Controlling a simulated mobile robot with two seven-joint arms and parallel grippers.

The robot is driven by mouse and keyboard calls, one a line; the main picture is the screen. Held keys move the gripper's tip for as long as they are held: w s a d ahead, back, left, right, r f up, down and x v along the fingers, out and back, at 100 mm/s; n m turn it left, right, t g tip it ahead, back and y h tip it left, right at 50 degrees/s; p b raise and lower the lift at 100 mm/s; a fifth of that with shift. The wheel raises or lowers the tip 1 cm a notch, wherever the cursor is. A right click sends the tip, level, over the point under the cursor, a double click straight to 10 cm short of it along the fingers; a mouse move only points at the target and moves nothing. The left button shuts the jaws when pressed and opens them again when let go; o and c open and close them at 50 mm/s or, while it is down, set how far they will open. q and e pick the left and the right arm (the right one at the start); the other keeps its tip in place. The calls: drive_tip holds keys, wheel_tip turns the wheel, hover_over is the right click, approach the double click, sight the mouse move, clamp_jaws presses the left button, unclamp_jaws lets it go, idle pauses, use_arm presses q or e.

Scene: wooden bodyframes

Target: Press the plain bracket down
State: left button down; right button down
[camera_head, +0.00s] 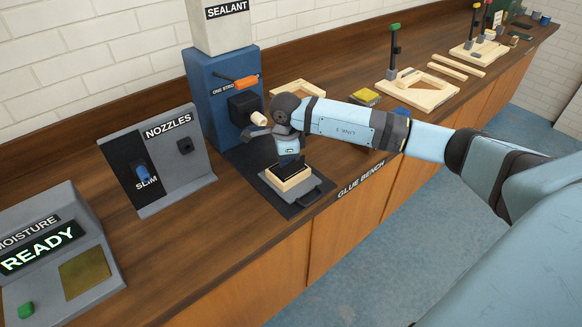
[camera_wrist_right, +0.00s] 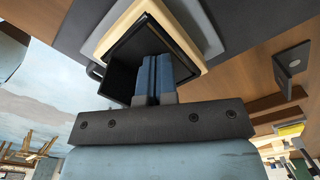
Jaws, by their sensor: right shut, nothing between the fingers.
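A black piece (camera_head: 289,168), which looks like the bracket, sits on a pale wooden block (camera_head: 288,184). The block rests on a grey tray with a handle (camera_head: 311,196) below the sealant machine. My right gripper (camera_head: 290,158) points down at the black piece. In the right wrist view its two blue fingers (camera_wrist_right: 154,62) are together with nothing between them. Their tips are against or just over the black piece (camera_wrist_right: 124,72), inside the pale block's edge (camera_wrist_right: 128,16); I cannot tell whether they touch. My left gripper is not in view.
The nozzles panel (camera_head: 170,180) and moisture box (camera_head: 90,285) are to the left. The bench's front edge is close.

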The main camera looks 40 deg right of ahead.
drive_tip(key=shift+s+f, duration=0.1)
drive_tip(key=shift+f, duration=0.05)
drive_tip(key=shift+r+p, duration=0.55)
drive_tip(key=shift+r, duration=0.3)
drive_tip(key=shift+r+p, duration=1.2)
drive_tip(key=shift+r, duration=1.5)
